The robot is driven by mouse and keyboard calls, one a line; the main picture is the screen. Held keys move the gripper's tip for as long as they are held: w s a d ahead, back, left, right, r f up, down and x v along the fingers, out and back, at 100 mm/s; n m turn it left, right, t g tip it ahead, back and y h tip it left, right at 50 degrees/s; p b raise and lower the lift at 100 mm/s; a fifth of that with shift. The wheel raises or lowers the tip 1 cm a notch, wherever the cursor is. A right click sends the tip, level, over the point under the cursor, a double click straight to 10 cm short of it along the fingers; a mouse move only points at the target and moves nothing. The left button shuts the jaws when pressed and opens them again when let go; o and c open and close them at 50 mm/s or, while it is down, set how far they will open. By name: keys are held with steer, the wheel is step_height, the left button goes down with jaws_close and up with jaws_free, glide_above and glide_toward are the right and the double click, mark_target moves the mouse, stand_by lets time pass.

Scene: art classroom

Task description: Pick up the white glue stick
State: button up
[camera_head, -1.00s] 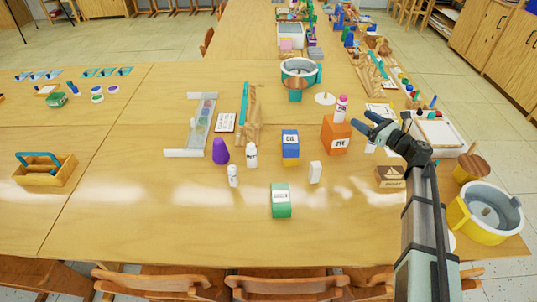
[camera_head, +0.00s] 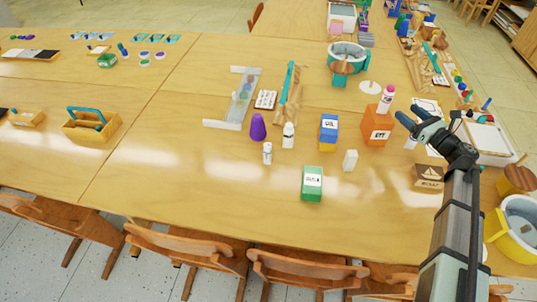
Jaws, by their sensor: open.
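A small white cylinder with a pale cap (camera_head: 267,153) stands upright on the wooden table, left of centre. A taller white bottle (camera_head: 288,136) stands just behind it, and a plain white block (camera_head: 350,160) is farther right. The small cylinder looks most like the white glue stick, but its label is too small to read. My gripper (camera_head: 411,116) is open and empty, with dark blue fingers pointing left. It is at the right, beside the orange box (camera_head: 377,125), well apart from the white items.
Chairs (camera_head: 190,247) line the near edge. The table's left-centre is clear.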

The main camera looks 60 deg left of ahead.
steer(key=shift+c, duration=0.9)
